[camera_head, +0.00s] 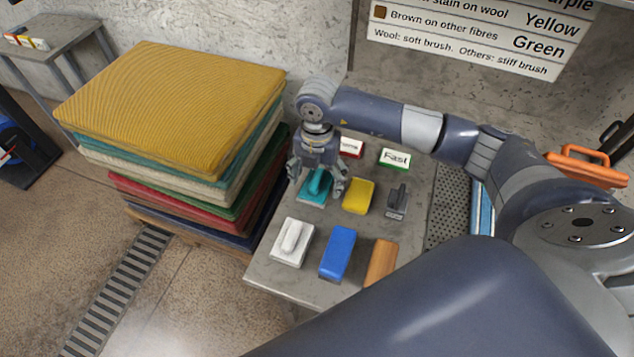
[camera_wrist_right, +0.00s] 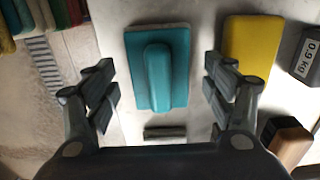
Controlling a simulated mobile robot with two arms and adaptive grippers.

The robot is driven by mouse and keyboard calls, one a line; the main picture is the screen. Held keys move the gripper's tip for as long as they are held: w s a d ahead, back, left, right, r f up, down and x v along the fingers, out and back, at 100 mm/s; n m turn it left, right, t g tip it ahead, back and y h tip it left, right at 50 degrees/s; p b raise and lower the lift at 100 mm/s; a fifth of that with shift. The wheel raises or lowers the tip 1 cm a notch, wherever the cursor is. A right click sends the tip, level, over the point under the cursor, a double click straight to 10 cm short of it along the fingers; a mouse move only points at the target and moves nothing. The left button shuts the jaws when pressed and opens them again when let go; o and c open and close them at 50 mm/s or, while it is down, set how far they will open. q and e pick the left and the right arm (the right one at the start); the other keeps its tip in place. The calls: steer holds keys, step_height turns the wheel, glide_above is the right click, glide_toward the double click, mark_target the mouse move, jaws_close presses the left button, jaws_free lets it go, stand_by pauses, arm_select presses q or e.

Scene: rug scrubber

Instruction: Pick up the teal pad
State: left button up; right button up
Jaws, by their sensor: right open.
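The teal pad (camera_head: 315,187) lies on the grey table (camera_head: 269,269), a flat pad with a raised grip along its middle. In the right wrist view the teal pad (camera_wrist_right: 158,70) is whole and centred between the fingers. My right gripper (camera_head: 318,183) is open above it, pointing down, with one finger on each side. In the right wrist view the fingers of the right gripper (camera_wrist_right: 160,88) stand apart from the pad, and nothing is held. My left gripper is not in view.
A yellow sponge (camera_head: 358,196), a grey weight-like block (camera_head: 397,201), a white pad (camera_head: 293,242), a blue block (camera_head: 338,252) and a brown block (camera_head: 381,262) share the table. A tall stack of folded rugs (camera_head: 170,105) stands close on the left. Small cards (camera_head: 395,157) stand behind.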

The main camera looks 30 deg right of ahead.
steer(key=c, duration=1.1)
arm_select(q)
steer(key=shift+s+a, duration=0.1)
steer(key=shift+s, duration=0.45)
arm_select(e)
steer(key=shift+c, duration=0.2)
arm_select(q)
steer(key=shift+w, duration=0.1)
